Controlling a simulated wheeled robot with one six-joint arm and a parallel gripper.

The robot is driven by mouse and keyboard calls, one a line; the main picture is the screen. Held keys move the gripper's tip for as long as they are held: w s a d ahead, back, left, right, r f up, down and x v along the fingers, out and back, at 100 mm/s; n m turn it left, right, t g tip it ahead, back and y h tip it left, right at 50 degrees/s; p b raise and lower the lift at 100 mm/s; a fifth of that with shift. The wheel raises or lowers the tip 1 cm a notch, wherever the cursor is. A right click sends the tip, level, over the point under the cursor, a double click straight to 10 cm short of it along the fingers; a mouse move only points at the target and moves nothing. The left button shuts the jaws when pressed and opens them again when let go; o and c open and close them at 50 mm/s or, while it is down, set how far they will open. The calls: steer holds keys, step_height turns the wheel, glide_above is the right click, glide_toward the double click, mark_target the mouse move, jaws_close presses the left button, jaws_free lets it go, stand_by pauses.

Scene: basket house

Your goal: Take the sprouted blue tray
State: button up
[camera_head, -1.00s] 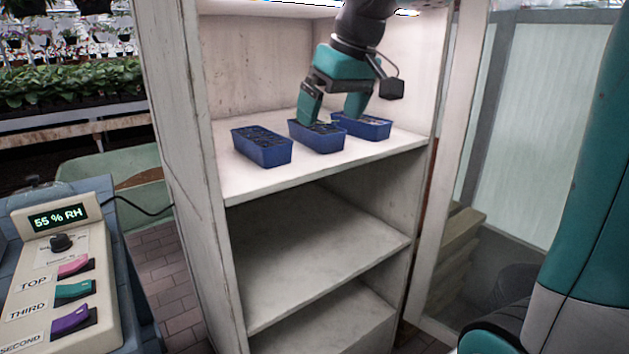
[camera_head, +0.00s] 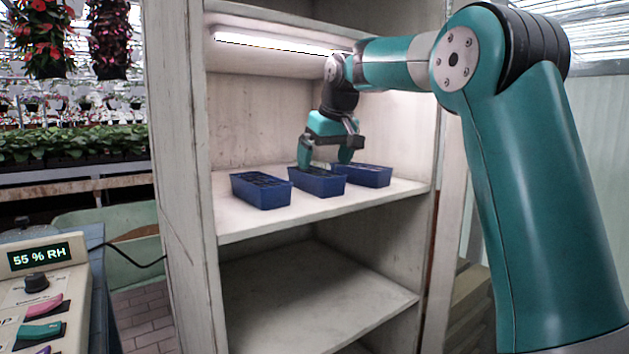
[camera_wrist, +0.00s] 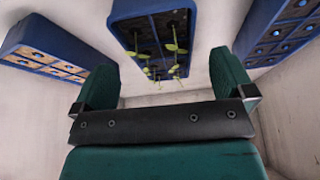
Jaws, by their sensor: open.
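The sprouted blue tray (camera_head: 316,186) stands in the middle of three blue trays on the lit upper shelf. In the wrist view the same tray (camera_wrist: 121,32) shows dark cells with several thin green sprouts. My gripper (camera_head: 325,163) is open and points down at this middle tray, one finger toward its left end and one toward its right. In the wrist view the gripper (camera_wrist: 165,80) has an empty gap between its fingers, with the sprouted tray ahead. I cannot tell whether the fingers touch the tray.
A blue tray on the left (camera_head: 262,194) and one on the right (camera_head: 368,178) stand close by; no sprouts show in either. The white cabinet's lower shelf (camera_head: 300,290) is empty. A control panel (camera_head: 35,290) reading 55 % RH stands at lower left.

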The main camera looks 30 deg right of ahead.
mark_target(318, 172)
steer(key=shift+w, duration=0.45)
steer(key=b+x, duration=0.1)
steer(key=x, duration=0.4)
steer(key=shift+w+f+b, duration=0.1)
steer(key=shift+b, duration=0.3)
steer(key=c, duration=1.1)
